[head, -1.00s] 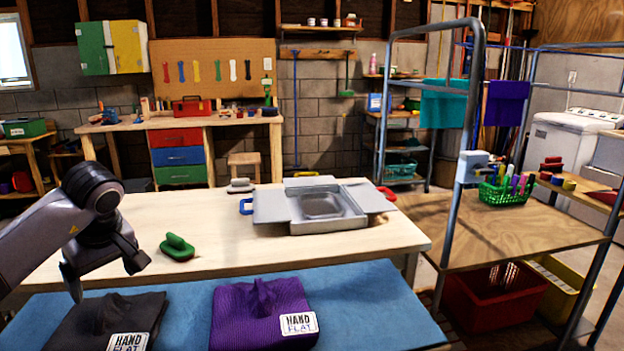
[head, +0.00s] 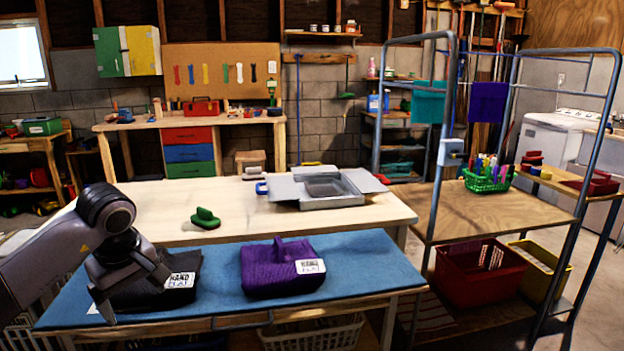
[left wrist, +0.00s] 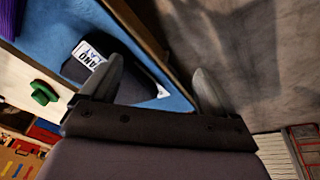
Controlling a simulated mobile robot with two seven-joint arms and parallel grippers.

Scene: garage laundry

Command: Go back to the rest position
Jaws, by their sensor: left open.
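My left gripper (head: 134,288) is at the left of the head view, in front of the near edge of the blue-topped table (head: 352,258). It is open and empty; both fingers stand apart in the left wrist view (left wrist: 163,90). A dark folded garment with a white tag (head: 150,290) lies on the blue top, partly hidden behind my left gripper. A purple folded garment (head: 270,275) with a white tag lies to its right, apart from the gripper. My right gripper is in no view.
White baskets (head: 315,335) sit below the blue top.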

